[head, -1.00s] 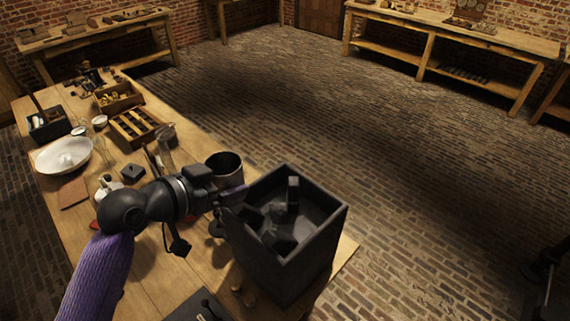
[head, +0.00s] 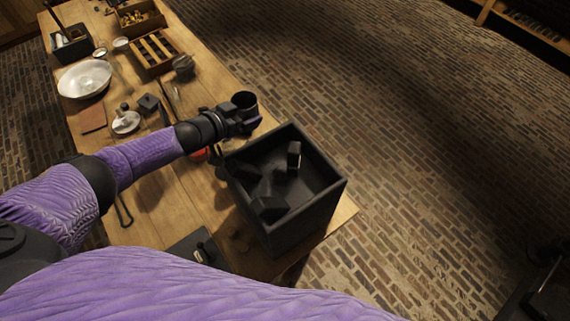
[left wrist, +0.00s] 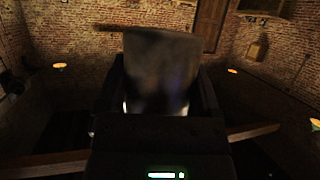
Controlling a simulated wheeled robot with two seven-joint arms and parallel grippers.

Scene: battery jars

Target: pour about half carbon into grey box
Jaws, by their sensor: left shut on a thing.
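My left gripper (head: 246,119) is shut on a dark metal cup (head: 244,100), which looks about upright. The cup also fills the middle of the left wrist view (left wrist: 160,75), between the fingers. Its contents cannot be made out. The dark grey open box (head: 305,222) stands near the table's right end. The cup is beside and behind the box's back left corner, not over its opening. Several dark blocks (head: 268,205) lie in the box, and one (head: 294,155) stands against its back wall. Whether any of this is carbon cannot be told. My right gripper is out of view.
The wooden table (head: 165,200) holds a white bowl (head: 85,79), a slotted wooden tray (head: 153,53), a small dark block (head: 149,103), and a brown pad (head: 93,117). A dark flat plate (head: 190,246) lies left of the box. Brick floor is open beyond the table.

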